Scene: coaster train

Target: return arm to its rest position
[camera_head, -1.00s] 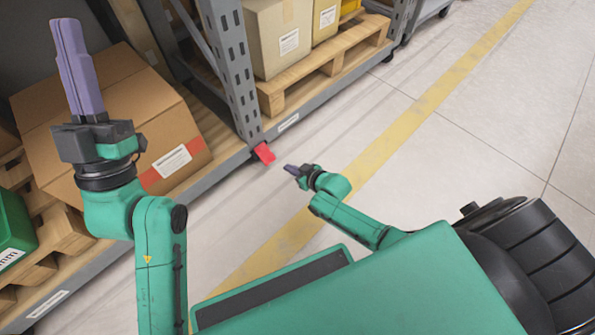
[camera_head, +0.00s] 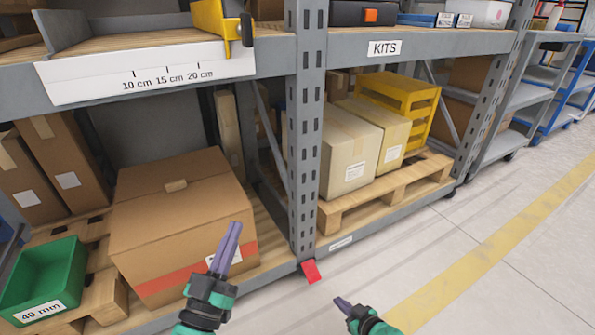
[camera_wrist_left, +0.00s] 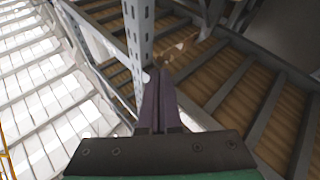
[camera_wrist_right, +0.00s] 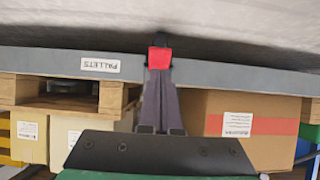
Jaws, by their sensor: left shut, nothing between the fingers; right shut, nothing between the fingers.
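My left gripper (camera_head: 229,240) is shut and empty. In the head view it points up in front of the large cardboard box (camera_head: 175,225) on the lower shelf. In the left wrist view its purple fingers (camera_wrist_left: 160,90) lie together, with a grey rack post behind them. My right gripper (camera_head: 340,302) is shut and empty, low in the head view over the floor, to the right of the left one. In the right wrist view its fingers (camera_wrist_right: 160,85) lie together, their tips in front of the red piece at the rack post's foot.
A grey rack post (camera_head: 305,130) stands ahead with a red piece (camera_head: 311,272) at its foot. A green bin (camera_head: 45,280) sits at left. Boxes on a pallet (camera_head: 385,190) are right of the post. Open floor with a yellow line (camera_head: 470,270) lies at right.

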